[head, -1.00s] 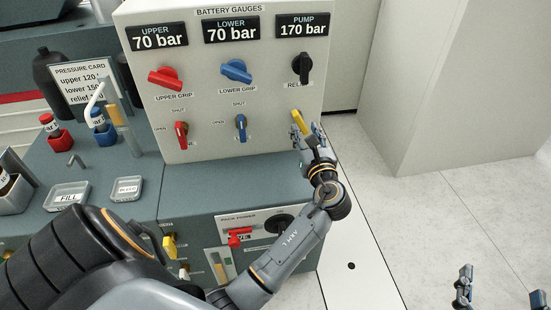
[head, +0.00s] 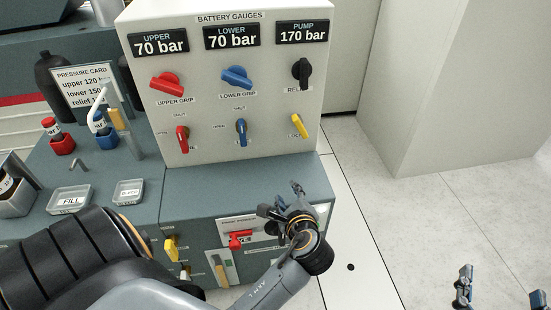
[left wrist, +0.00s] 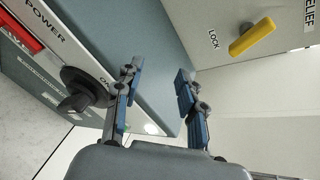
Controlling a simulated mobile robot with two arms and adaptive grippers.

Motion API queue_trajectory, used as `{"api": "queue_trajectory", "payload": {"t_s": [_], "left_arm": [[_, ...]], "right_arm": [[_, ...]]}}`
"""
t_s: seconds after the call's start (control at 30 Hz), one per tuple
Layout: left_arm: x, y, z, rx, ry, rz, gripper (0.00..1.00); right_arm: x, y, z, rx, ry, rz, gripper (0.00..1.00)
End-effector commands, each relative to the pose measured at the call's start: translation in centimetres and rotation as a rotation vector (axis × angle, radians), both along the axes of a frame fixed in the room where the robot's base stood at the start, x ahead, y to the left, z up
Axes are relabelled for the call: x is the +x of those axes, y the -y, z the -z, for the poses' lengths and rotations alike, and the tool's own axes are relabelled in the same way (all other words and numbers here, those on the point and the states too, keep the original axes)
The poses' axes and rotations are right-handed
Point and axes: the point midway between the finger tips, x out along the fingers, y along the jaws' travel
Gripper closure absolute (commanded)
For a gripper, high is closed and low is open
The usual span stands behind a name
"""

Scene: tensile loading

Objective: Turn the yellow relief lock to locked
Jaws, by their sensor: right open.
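The yellow relief lock (head: 299,126) is a small lever at the lower right of the gauge panel, under the black relief knob (head: 302,72). In the head view it slants from upper left to lower right, with a partly covered LOCK label beside it. In the left wrist view the lock (left wrist: 252,37) is at the upper right, near its LOCK label. My left gripper (head: 280,198) is open and empty, below and apart from the lock; its spread fingers (left wrist: 160,75) show in the left wrist view. My right gripper (head: 502,284) is open and empty at the lower right.
Red (head: 181,139) and blue (head: 241,132) shut-off levers are left of the lock. Below the panel are a red power lever (head: 240,239) and a black knob (left wrist: 82,88) near my left gripper.

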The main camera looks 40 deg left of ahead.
Motion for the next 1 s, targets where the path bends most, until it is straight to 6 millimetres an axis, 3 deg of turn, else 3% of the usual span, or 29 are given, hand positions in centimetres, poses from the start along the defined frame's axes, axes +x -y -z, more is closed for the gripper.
{"api": "queue_trajectory", "payload": {"t_s": [0.3, 0.53, 0.7, 1.0], "left_arm": [[-4.6, 0.8, 4.4, -0.446, 0.120, -0.177, 0.60], [-7.6, 2.3, 6.7, -0.730, 0.172, -0.329, 0.60], [-8.9, 3.2, 7.8, -0.851, 0.183, -0.407, 0.60], [-9.4, 3.6, 8.2, -0.902, 0.188, -0.443, 0.60]], "right_arm": [[0.0, 0.0, -0.2, 0.000, 0.000, 0.000, 0.06], [0.0, 0.0, -0.6, 0.000, 0.000, 0.000, 0.06], [0.0, 0.0, -1.0, 0.000, 0.000, 0.000, 0.06], [0.0, 0.0, -1.0, 0.000, 0.000, 0.000, 0.06]]}}
